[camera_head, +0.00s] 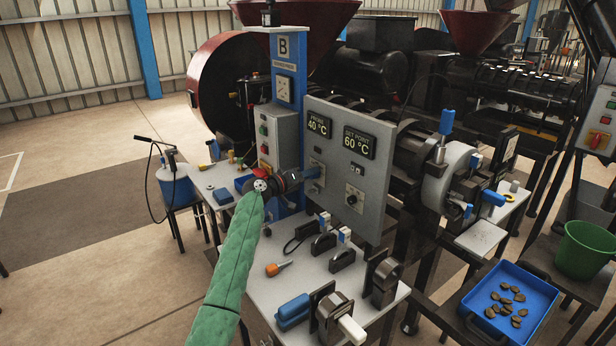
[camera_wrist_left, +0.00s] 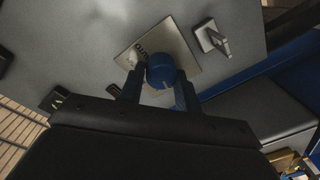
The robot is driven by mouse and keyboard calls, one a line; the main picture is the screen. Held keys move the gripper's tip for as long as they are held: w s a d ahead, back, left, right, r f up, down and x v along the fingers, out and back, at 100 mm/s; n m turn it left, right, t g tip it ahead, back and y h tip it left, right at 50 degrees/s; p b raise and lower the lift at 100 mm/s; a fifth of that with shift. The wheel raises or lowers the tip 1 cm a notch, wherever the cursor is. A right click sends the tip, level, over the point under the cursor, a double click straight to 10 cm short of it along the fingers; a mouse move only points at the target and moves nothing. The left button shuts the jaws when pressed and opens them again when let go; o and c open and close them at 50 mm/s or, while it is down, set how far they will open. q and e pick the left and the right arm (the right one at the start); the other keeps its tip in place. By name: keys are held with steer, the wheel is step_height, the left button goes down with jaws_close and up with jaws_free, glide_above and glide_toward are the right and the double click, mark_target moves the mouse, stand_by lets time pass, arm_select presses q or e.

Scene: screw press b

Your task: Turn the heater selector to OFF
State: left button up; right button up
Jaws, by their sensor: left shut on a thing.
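The grey control panel (camera_head: 378,185) stands upright in the head view, with displays reading 40 °C and 60 °C. In the left wrist view a round blue knob (camera_wrist_left: 161,68) sits on a pale square plate (camera_wrist_left: 185,52) on the panel face. The plate's lettering is partly covered and I cannot read the selector's position surely. My left gripper (camera_head: 306,174) reaches the panel's left part; in the left wrist view its two fingers (camera_wrist_left: 159,84) are on either side of the blue knob, shut on it. In the head view the gripper hides most of the knob. My right gripper is not in view.
Another dark knob (camera_head: 352,199) is on the panel to the right. A small lever switch (camera_wrist_left: 213,40) is beside the plate. The white table (camera_head: 262,302) below bears tools. A blue tray (camera_head: 541,291) and green bucket (camera_head: 585,249) stand at right.

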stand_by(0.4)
arm_select(q)
steer(key=o, duration=1)
steer(key=shift+s+a, duration=0.1)
steer(key=shift+a, duration=0.1)
steer(key=shift+b+v, duration=1.25)
steer(key=shift+v, duration=2.45)
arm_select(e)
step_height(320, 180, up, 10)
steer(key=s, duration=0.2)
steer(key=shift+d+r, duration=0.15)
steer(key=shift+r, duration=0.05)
